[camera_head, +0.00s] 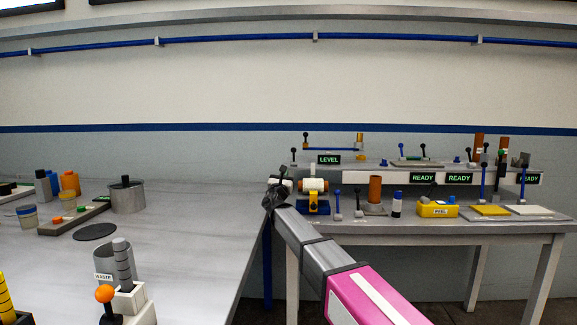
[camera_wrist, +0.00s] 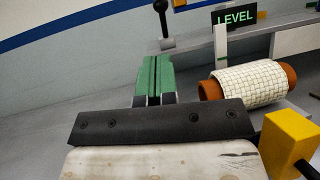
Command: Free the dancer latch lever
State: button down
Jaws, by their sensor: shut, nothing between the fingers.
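A short upright lever with a black ball knob (camera_head: 294,155) stands left of the LEVEL sign on the back shelf. It also shows at the top of the wrist view (camera_wrist: 161,20). No label tells me whether it is the dancer latch lever. My gripper (camera_wrist: 153,62) shows its green fingers together and empty, below and in front of that lever in the picture, apart from it. In the head view my gripper (camera_head: 276,190) is dark and partly covers the left end of the bench equipment. A blue bar (camera_head: 332,149) runs above the LEVEL sign.
An orange roller with white mesh (camera_wrist: 250,83) lies close right of my fingers. A yellow block (camera_wrist: 288,143) is nearer, at the right. The LEVEL sign (camera_head: 329,159) is behind. Several levers, including a blue one (camera_head: 337,203), stand along the right bench.

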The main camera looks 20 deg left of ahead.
aim_at(293, 152)
jog(key=x, duration=1.3)
jog(key=shift+w+r, duration=0.1)
jog(key=shift+w, duration=0.2)
